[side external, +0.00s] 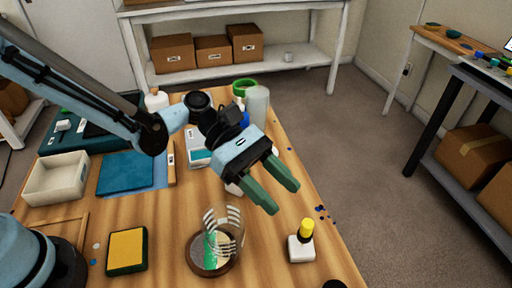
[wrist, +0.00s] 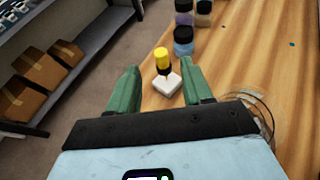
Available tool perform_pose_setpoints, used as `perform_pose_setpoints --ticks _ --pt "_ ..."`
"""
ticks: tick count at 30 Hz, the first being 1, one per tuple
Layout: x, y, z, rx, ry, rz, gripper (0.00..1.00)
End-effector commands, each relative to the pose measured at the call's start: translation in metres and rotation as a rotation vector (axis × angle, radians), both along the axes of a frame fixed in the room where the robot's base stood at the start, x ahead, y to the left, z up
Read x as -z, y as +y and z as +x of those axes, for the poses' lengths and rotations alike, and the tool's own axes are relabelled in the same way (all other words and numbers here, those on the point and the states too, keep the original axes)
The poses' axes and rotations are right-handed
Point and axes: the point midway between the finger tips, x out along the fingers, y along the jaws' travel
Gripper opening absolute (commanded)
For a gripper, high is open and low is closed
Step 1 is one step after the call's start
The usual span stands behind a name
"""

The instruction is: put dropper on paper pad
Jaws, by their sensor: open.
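The dropper (side external: 306,229) has a yellow bulb and a dark collar; it stands upright in a small white block (side external: 300,249) near the table's right edge. In the wrist view the dropper (wrist: 162,62) shows ahead, between the fingertips in the picture, with the white block (wrist: 167,85) under it. My gripper (side external: 282,196) has green fingers, open and empty, above the table, up and left of the dropper. It also shows in the wrist view (wrist: 160,80). A flat blue square (side external: 126,172) and a yellow-topped dark pad (side external: 126,250) lie on the left; I cannot tell which is the paper pad.
A clear striped cup (side external: 222,232) stands on a round base below my gripper. A white tray (side external: 57,178) is at left, and bottles and a green roll (side external: 244,87) stand at the back. Small dark bits lie near the dropper. Bare wood lies between the yellow-topped pad and the cup.

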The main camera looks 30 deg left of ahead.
Motion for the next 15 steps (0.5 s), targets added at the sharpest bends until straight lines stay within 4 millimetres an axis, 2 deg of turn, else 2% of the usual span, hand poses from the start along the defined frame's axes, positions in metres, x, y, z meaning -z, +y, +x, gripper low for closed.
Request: perform_pose_setpoints --ticks 3,10,15 --pt "-0.008 0.020 0.005 -0.004 -0.001 0.000 0.50" --pt "-0.016 0.038 0.008 -0.002 -0.006 0.002 0.50" --pt "-0.021 0.053 0.011 -0.010 -0.143 0.065 0.50"
